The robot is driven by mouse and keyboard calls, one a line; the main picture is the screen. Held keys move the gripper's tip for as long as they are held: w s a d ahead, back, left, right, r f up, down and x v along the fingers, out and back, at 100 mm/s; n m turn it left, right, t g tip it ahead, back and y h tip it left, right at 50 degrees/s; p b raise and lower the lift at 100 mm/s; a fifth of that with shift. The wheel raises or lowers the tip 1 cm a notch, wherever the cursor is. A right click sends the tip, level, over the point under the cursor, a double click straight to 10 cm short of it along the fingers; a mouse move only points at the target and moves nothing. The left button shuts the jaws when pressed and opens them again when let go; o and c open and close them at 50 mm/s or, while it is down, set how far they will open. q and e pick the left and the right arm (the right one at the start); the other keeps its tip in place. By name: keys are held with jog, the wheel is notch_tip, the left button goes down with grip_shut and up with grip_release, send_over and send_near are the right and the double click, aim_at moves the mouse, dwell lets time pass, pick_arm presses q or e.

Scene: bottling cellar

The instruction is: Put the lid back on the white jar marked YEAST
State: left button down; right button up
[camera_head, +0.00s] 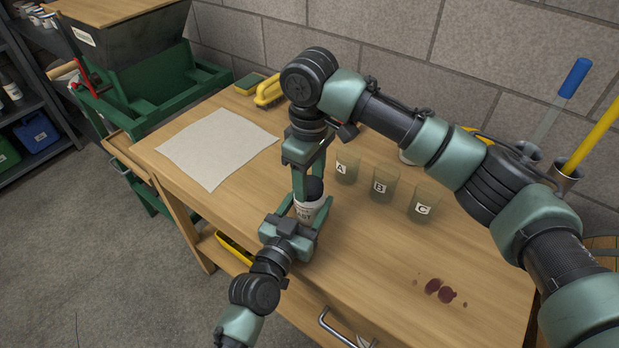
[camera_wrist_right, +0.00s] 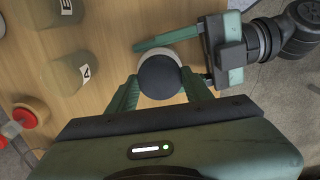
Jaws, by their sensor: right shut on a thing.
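The white jar (camera_head: 307,211) stands upright near the table's front edge, with dark print partly hidden on its side. My left gripper (camera_head: 304,212) reaches in from the front, its fingers on both sides of the jar and seemingly against it. My right gripper (camera_head: 313,180) points down from above and is shut on the dark round lid (camera_head: 314,189). In the right wrist view the lid (camera_wrist_right: 162,77) sits between its fingertips, over the jar's pale rim (camera_wrist_right: 172,51). The lid is at or just above the jar's mouth; I cannot tell whether they touch.
Beakers A (camera_head: 347,168), B (camera_head: 383,185) and C (camera_head: 423,204) stand right of the jar. A pale sheet (camera_head: 217,147) lies left. A yellow-handled brush (camera_head: 268,92) is at the back. Dark red stains (camera_head: 440,291) mark the right front; the table around them is clear.

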jog(key=m, duration=0.2)
jog(key=shift+m, duration=0.3)
jog(key=o, duration=1.6)
notch_tip(320, 180, up, 12)
pick_arm(q)
jog(key=shift+c, duration=1.6)
grip_release()
jog(key=shift+s, duration=0.1)
